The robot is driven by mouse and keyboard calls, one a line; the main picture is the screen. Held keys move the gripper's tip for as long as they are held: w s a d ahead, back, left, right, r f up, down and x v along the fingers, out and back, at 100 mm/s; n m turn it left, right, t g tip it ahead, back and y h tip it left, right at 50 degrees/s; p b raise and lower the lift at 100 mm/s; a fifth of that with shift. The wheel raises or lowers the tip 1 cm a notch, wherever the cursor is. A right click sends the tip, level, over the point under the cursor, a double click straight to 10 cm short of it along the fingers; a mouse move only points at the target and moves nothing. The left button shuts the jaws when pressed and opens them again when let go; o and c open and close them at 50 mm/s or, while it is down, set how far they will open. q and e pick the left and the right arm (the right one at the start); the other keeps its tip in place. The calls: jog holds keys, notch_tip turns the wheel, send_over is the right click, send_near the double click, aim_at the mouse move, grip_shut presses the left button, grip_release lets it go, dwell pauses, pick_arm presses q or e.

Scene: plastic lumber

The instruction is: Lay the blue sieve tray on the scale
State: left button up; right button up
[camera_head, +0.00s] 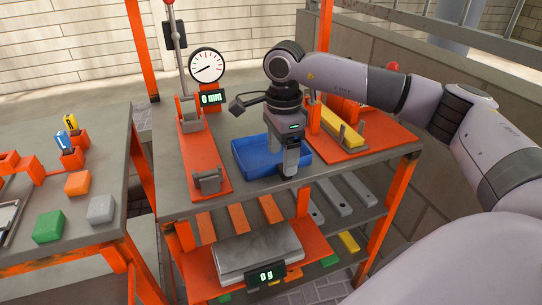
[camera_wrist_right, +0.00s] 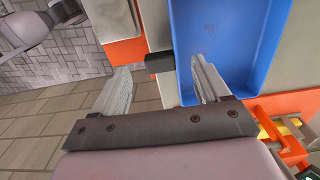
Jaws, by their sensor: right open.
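The blue sieve tray (camera_head: 250,160) lies flat on the upper grey table, in front of the gauge. It also fills much of the upper right of the right wrist view (camera_wrist_right: 225,40). My right gripper (camera_head: 289,172) points down at the tray's near side and hides part of it. In the right wrist view its jaws (camera_wrist_right: 160,75) are open, one finger over the tray's edge and the other outside it; contact cannot be told. The scale (camera_head: 235,258), a grey plate on an orange shelf below, is empty and its display (camera_head: 266,275) reads 0 g. My left gripper is not in view.
An orange stand (camera_head: 203,160) with a round dial (camera_head: 207,66) is left of the tray. An orange fixture with a yellow bar (camera_head: 342,128) is to its right. Another table with coloured blocks (camera_head: 48,227) stands at left.

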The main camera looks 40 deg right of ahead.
jog(key=shift+d+f, duration=0.1)
jog(key=shift+f, duration=1.9)
jog(key=c, duration=1.3)
jog(key=shift+r, duration=0.15)
